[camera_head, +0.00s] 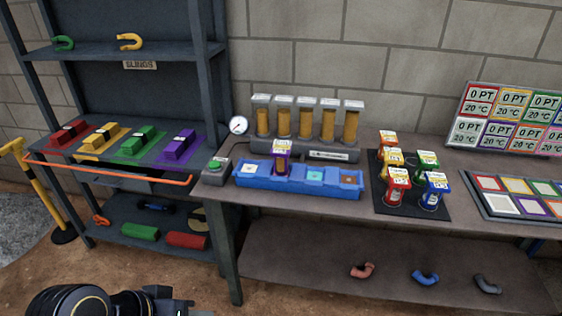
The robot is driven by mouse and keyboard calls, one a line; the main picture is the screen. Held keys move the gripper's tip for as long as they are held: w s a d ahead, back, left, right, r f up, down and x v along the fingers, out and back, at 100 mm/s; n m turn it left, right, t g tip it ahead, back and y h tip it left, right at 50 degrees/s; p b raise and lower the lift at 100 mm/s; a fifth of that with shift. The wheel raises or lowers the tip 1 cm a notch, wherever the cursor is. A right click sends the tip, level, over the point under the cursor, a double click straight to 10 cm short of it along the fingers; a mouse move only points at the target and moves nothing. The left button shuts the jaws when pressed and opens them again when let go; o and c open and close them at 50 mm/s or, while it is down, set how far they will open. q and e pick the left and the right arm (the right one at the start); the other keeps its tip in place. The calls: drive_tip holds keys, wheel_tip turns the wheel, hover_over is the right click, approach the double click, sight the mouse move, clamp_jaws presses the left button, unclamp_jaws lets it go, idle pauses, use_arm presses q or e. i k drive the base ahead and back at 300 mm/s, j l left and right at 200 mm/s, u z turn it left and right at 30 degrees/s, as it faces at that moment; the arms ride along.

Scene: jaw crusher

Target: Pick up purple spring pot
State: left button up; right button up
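The purple pot (281,160), with a white and yellow label on top, stands upright in the blue tray (262,183) on the workbench. It is in the second compartment from the left. My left arm shows at the bottom left edge, with what looks like its gripper (168,303) low in front of the bench, well apart from the pot. The gripper is cut off by the frame edge, so its fingers cannot be made out. My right gripper is not in view.
A rack of yellow-filled cylinders (306,123) stands close behind the tray. A green button box (215,171) is left of it. Several coloured pots stand on a black mat (412,207) to the right. A shelf unit (212,95) with coloured blocks stands left.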

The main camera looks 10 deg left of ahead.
sight(280, 150)
drive_tip(key=u, duration=0.75)
drive_tip(key=i+l+u, duration=0.15)
drive_tip(key=u, duration=0.25)
drive_tip(key=i+l+u, duration=0.1)
drive_tip(key=l+u, duration=1)
drive_tip(key=l, duration=0.65)
drive_tip(key=i, duration=0.05)
